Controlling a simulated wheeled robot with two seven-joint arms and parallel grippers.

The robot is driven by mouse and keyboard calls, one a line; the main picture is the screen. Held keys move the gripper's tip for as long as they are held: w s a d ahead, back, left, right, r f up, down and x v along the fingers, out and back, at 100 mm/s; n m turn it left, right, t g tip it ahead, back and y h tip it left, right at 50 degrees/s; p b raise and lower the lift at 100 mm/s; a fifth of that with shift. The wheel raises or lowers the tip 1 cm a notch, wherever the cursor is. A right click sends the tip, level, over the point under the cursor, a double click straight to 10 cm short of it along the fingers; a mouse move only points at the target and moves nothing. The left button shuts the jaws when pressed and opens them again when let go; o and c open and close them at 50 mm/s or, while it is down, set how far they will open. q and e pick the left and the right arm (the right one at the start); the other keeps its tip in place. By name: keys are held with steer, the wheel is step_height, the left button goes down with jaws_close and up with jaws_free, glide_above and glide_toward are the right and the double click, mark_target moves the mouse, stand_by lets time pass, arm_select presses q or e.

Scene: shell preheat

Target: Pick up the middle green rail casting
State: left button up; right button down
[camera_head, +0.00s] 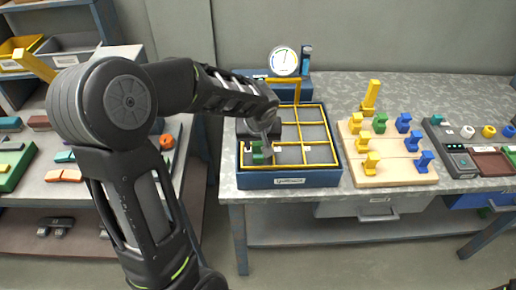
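A green casting (257,158) is in the front-left cell of the yellow-barred grid in the blue fixture box (290,180). My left gripper (263,148) reaches down over that cell, at the green casting. Its fingers are small and dark, so I cannot tell whether they are open or shut on it. Another green casting (380,123) stands in the back row of the wooden board (395,178), between a yellow and a blue casting. The middle and front places of the board's green column look empty. My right gripper is not in view.
Several yellow castings (362,142) and blue castings (412,141) stand on the board. A dial gauge (284,61) rises behind the fixture box. A device with a tray (489,162) lies at the right. A cluttered bench (60,190) is at the left.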

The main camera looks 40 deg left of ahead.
arm_select(q)
steer(key=shift+x, duration=0.95)
jaws_close()
steer(key=shift+r, duration=0.1)
